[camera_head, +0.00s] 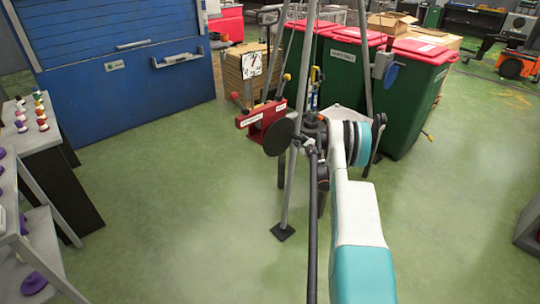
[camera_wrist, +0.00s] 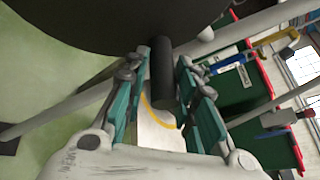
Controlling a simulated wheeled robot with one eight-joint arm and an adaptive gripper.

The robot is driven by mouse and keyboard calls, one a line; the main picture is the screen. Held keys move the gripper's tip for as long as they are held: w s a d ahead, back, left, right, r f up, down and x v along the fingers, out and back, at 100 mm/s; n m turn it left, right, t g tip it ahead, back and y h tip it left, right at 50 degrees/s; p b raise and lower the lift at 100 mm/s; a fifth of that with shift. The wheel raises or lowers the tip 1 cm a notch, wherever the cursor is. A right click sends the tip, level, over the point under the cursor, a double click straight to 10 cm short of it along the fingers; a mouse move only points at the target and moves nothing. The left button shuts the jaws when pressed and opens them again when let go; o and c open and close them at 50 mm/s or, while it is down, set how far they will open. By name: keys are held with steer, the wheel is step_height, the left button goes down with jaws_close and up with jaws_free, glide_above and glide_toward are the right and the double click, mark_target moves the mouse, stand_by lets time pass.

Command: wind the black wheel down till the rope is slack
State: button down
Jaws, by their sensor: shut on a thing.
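The black wheel (camera_head: 279,138) shows as a dark disc beside a red bracket with white labels (camera_head: 265,120), between the grey legs of a stand. In the wrist view the wheel (camera_wrist: 110,22) fills the top edge, and its black cylindrical handle (camera_wrist: 163,70) sticks out toward me. My gripper (camera_wrist: 162,80) has its teal fingers on both sides of the handle and is shut on it. In the head view my gripper (camera_head: 310,128) is partly hidden by my arm. I cannot make out the rope or tell whether it is slack.
Grey stand legs (camera_head: 292,180) rise close to the wheel. Green bins with red lids (camera_head: 413,90) stand behind at the right. A blue shutter cabinet (camera_head: 125,100) is at the back left, and a shelf (camera_head: 50,135) at the left edge. The green floor between is clear.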

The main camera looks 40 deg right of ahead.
steer(key=shift+d+r, duration=0.1)
steer(key=shift+r, duration=0.2)
steer(key=shift+d+r, duration=0.15)
steer(key=shift+r, duration=0.55)
steer(key=c, duration=1.2)
jaws_free()
steer(key=shift+s+f, duration=0.1)
steer(key=shift+s, duration=0.45)
steer(key=s, duration=0.7)
steer(key=shift+d, duration=0.2)
